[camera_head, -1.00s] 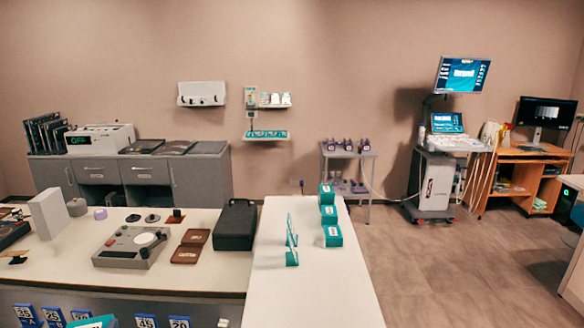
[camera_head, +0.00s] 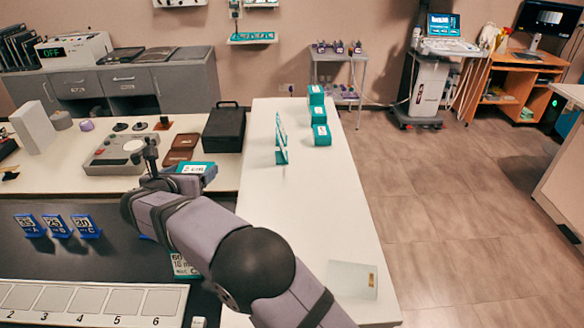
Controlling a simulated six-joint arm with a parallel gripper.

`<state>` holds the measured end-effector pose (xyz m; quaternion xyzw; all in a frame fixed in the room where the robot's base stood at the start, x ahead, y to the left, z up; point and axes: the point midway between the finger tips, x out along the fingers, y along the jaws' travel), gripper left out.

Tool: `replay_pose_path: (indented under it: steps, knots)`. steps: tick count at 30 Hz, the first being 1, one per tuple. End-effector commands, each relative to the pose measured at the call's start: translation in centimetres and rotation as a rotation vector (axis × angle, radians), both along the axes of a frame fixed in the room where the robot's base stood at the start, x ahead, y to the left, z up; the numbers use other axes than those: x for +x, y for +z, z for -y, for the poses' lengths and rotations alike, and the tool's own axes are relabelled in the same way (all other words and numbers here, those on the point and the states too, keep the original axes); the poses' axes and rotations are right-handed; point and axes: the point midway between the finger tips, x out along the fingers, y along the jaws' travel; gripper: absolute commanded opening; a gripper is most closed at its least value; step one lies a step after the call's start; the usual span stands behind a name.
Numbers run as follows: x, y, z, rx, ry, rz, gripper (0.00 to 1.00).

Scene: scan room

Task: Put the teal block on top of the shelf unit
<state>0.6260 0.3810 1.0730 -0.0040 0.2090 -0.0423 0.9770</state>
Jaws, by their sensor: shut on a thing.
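My gripper (camera_head: 150,150) is at the left of the picture, in front of the counter with the grey device, at the end of my lilac arm. A teal block (camera_head: 197,169) with a white label shows just behind my wrist, partly hidden by it. My gripper is shut on it, though the contact is not clear to see. A grey rack with open shelves (camera_head: 354,87) stands far off by the back wall, with several small purple things on top. I cannot tell surely whether it is the shelf unit.
A black case (camera_head: 224,130) and a grey device (camera_head: 115,153) lie on the left counter. Blue number tags (camera_head: 58,226) and a numbered tray (camera_head: 90,303) are in front.

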Motion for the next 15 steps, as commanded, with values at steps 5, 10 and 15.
replay_pose_path:
  steps: [5,10,15]
  knots:
    - [4.4,0.1,8.1,0.004,-0.136,-0.003,0.53]
    - [7.4,-0.1,15.9,0.008,-0.257,-0.009,0.53]
    - [9.3,-0.5,23.4,0.011,-0.363,-0.014,0.53]
